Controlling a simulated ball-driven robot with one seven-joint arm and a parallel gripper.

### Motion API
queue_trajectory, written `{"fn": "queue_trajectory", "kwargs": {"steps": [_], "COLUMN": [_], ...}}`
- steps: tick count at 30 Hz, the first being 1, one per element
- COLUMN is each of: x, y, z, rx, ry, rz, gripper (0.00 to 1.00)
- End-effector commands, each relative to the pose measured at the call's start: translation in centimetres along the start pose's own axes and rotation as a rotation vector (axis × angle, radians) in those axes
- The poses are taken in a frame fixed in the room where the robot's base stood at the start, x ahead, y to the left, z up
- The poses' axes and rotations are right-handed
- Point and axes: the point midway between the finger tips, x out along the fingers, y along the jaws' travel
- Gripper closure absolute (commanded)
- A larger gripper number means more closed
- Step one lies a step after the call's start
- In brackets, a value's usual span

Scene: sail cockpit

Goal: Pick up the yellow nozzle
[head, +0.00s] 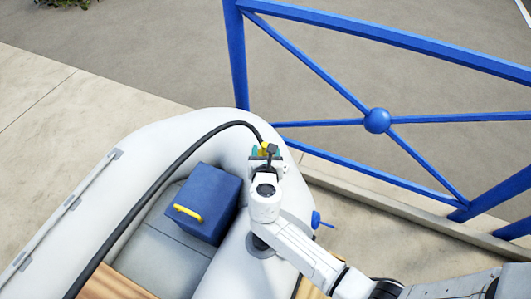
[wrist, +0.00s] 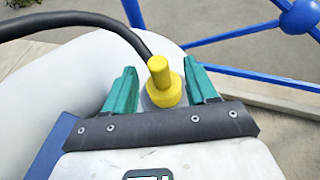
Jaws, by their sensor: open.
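The yellow nozzle (wrist: 161,84) shows in the wrist view between the two teal fingers of my gripper (wrist: 163,88). It has a narrow upper part and a wider base, and the end of a black hose is beside its top. A gap shows between the left finger and the nozzle; the right finger is close to it, and I cannot tell if they touch. My gripper is open. In the head view, a small part of the nozzle (head: 264,147) shows at the tip of my gripper (head: 266,153), over the boat's rounded end. My gripper hides much of it there.
The black hose (head: 178,166) runs along the left side of the grey inflatable boat (head: 140,150). A blue box (head: 207,192) with a yellow handle (head: 188,213) sits inside the boat. A blue metal railing (head: 330,123) stands just beyond and to the right.

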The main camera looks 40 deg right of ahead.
Motion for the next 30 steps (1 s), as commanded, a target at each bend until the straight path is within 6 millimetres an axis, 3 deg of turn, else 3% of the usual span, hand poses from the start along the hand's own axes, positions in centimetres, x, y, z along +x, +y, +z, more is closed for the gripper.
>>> {"fn": "queue_trajectory", "kwargs": {"steps": [5,13,23,30], "x": [1.3,5.0,5.7,5.7], "y": [0.0,0.2,0.2,0.2], "z": [0.0,-0.2,-0.2,-0.2], "rx": [0.002,0.003,0.003,0.003], "ry": [0.001,0.000,0.001,0.001], "rz": [-0.002,-0.003,-0.001,-0.001], "gripper": [0.43,0.43,0.43,0.65]}}
